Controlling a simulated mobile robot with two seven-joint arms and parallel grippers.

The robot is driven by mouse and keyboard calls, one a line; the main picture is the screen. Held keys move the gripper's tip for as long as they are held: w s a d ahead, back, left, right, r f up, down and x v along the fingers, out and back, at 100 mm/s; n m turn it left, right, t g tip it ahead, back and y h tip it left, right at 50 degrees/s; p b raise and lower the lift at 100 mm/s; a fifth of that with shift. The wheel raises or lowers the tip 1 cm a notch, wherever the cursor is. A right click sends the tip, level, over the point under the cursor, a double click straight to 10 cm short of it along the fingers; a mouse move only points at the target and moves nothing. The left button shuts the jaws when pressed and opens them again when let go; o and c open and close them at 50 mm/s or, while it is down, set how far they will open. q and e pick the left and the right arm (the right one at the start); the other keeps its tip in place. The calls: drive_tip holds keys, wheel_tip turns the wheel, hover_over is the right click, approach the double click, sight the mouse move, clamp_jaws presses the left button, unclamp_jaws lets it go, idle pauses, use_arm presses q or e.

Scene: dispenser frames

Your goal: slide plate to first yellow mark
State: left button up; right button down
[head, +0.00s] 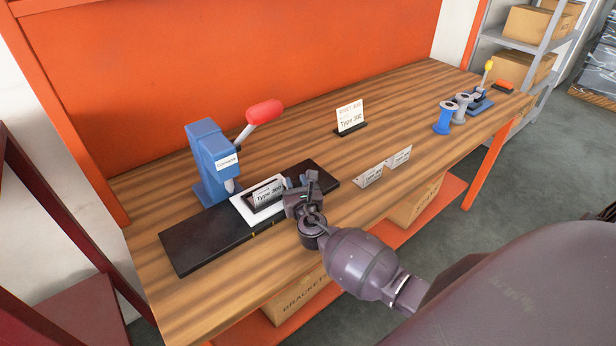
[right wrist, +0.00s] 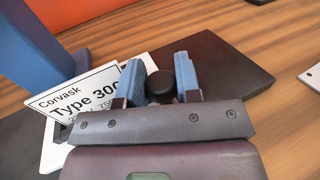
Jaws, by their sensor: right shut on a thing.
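A white frame-like plate (head: 242,210) with a "Type 300" label plate standing in it lies on the long black base (head: 200,244), below the blue press. The plate's white edge (right wrist: 50,158) also shows in the right wrist view. My right gripper (head: 297,182) is at the plate's right side, over the base. In the right wrist view its blue fingers (right wrist: 160,84) are shut on a black round knob (right wrist: 158,83). Whether the knob joins the plate is hidden by the gripper. A small yellow mark (head: 253,236) shows faintly on the base's front edge. My left gripper is out of view.
The blue press (head: 209,150) with a red-ended lever (head: 264,111) stands behind the base. The base's left end is clear.

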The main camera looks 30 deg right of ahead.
sight(276, 188)
drive_tip(key=a, duration=0.6)
drive_tip(key=shift+s, duration=0.25)
drive_tip(key=shift+d, duration=0.1)
drive_tip(key=c, duration=1.2)
unclamp_jaws()
drive_tip(key=shift+o, duration=0.2)
drive_tip(key=v, duration=1)
drive_tip(key=shift+s, duration=0.4)
